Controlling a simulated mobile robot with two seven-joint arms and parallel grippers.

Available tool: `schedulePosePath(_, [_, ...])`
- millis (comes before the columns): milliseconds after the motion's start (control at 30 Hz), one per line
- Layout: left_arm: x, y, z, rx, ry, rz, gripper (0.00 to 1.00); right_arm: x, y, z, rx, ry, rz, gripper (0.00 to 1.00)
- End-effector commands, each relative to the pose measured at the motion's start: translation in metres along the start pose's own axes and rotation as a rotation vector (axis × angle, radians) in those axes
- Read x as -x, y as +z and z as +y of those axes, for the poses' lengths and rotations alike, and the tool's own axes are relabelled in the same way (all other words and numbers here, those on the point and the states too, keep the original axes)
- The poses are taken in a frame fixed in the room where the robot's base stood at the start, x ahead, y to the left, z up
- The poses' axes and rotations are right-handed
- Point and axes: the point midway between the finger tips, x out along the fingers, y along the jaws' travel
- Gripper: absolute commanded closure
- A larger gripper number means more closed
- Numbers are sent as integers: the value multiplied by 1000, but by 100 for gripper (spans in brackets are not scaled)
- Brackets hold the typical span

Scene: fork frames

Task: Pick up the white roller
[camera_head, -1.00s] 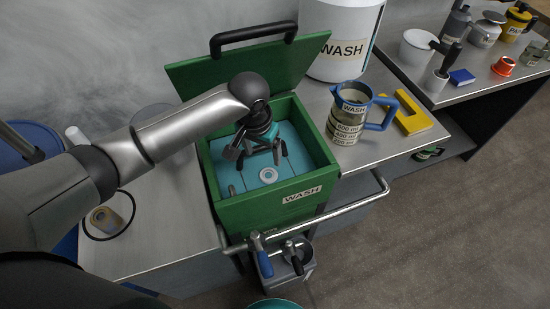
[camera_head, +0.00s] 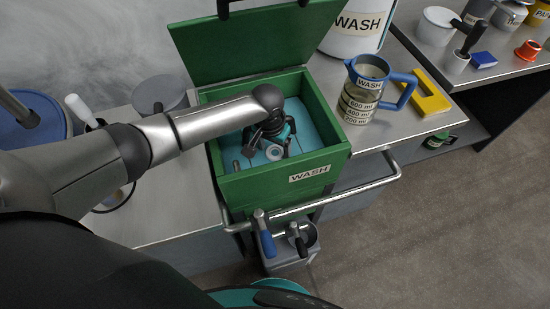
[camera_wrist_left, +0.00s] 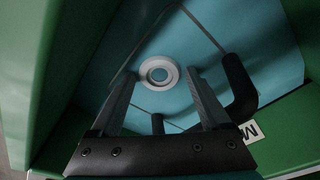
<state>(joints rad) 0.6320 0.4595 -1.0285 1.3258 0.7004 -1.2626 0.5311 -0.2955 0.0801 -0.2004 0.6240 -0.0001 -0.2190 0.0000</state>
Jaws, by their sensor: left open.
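The white roller (camera_head: 274,152) looks like a white ring with a hole, seen end-on, on the blue floor of the green WASH box (camera_head: 312,172). In the left wrist view the white roller (camera_wrist_left: 158,62) lies between and beyond the two fingertips. My left gripper (camera_head: 272,143) reaches down into the open box above the roller. Its fingers (camera_wrist_left: 161,78) are apart, with nothing held between them. I cannot tell the exact height left between fingertips and roller. My right gripper is not in view.
The box's green walls stand close around my gripper, and its lid (camera_head: 258,42) is raised behind. A dark bent bar (camera_wrist_left: 240,88) is near the right finger. A measuring jug (camera_head: 362,92) and a yellow block (camera_head: 430,95) stand right of the box.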

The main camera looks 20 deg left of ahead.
Motion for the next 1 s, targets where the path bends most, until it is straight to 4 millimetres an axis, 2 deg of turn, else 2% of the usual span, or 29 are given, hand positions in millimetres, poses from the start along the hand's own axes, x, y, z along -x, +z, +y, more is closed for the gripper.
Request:
schedulePosePath(33, [-12,1,1,0,0,-1,20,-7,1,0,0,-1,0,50])
schedulePosePath(200, [-28,1,1,1,1,0,20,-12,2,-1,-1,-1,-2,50])
schedulePosePath(467, [-29,0,1,1,1,0,20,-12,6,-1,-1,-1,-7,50])
schedulePosePath(1000, [-29,1,0,1,0,0,78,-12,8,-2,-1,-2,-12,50])
